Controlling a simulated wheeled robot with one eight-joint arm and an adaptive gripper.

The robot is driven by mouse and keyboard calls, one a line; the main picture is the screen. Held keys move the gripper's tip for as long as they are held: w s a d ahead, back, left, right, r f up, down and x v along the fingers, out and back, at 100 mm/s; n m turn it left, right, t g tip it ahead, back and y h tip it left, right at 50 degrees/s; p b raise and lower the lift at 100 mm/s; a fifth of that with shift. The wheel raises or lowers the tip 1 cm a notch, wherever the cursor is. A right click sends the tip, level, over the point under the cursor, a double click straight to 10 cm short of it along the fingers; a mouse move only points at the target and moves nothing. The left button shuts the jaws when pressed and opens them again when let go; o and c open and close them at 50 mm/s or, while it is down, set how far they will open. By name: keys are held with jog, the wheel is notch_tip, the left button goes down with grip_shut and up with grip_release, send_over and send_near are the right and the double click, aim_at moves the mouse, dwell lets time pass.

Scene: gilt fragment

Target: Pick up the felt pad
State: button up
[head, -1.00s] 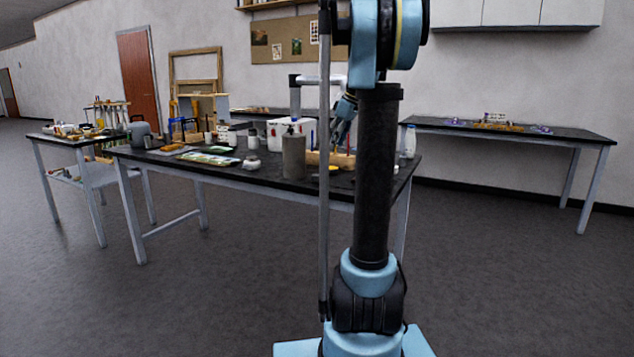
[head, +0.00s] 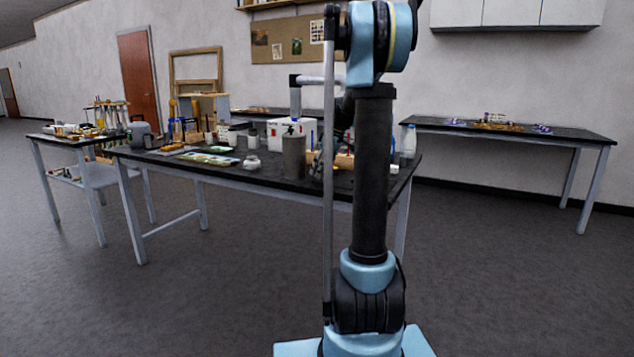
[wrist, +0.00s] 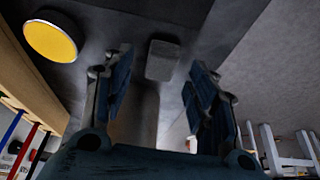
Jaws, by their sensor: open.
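A small grey block with rounded edges, which looks like the felt pad (wrist: 163,60), lies on the dark table top in the wrist view. My gripper (wrist: 160,64) is open, with one finger on each side of the line toward the pad. The pad appears just beyond the fingertips; I cannot tell the exact gap. In the head view my gripper (head: 315,162) is low over the table by the grey cylinder, partly hidden behind my arm. I cannot make out the pad there.
A yellow disc with a pale rim (wrist: 50,38) lies left of the pad. A wooden holder (wrist: 28,75) is at the left edge. In the head view a grey cylinder (head: 293,157) stands close to my gripper, with a white box (head: 290,131) behind. The table's edge is near.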

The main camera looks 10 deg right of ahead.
jog(key=shift+x, duration=1.15)
jog(key=c, duration=0.9)
jog(key=shift+o, duration=0.2)
jog(key=shift+r, duration=0.1)
notch_tip(320, 180, up, 10)
jog(key=shift+c, duration=0.8)
